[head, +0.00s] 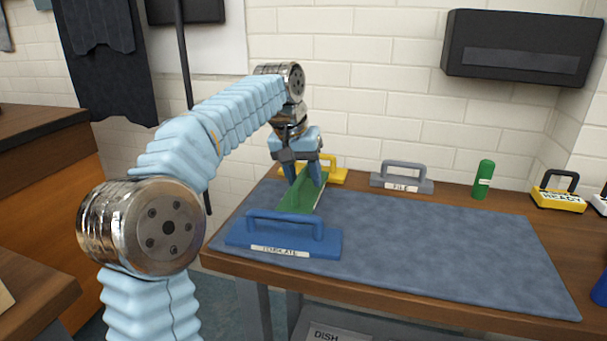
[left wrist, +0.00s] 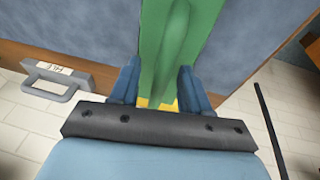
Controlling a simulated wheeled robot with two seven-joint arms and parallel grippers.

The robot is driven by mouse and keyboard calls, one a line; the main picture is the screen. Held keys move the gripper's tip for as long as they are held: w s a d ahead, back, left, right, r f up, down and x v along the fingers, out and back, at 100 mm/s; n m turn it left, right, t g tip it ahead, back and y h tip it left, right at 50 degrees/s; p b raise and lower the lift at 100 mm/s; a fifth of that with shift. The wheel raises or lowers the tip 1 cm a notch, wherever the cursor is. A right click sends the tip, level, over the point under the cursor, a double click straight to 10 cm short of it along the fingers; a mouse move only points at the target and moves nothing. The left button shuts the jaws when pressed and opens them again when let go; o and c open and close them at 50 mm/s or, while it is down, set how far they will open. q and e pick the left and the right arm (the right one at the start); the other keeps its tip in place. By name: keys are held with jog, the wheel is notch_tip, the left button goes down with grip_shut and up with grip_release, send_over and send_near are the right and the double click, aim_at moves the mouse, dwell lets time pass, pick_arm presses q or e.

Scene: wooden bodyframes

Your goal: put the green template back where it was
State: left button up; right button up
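The green template (head: 303,196) is a flat board with a raised handle. It appears to lie at the left part of the blue-grey mat, between the blue template and the yellow tool. My left gripper (head: 304,178) is above it, pointing down, with a finger on each side of the handle. In the left wrist view the green template (left wrist: 180,40) runs up between the spread fingers (left wrist: 160,92). The fingers look apart from the handle, which is partly hidden by the gripper in the head view. My right gripper is not in view.
A blue template (head: 283,238) lies in front, at the mat's near left. A yellow tool (head: 327,172), a grey file (head: 402,179), a green bottle (head: 483,180) and another yellow tool (head: 560,192) stand along the back. The mat's middle and right (head: 440,245) are clear.

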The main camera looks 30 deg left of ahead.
pick_arm(q)
jog(key=shift+r, duration=0.15)
jog(key=d+p+v, duration=0.1)
jog(key=p+v, duration=0.1)
jog(key=v, duration=1)
jog(key=shift+a+r, duration=0.25)
jog(key=shift+a, duration=0.3)
jog(key=shift+s, duration=0.1)
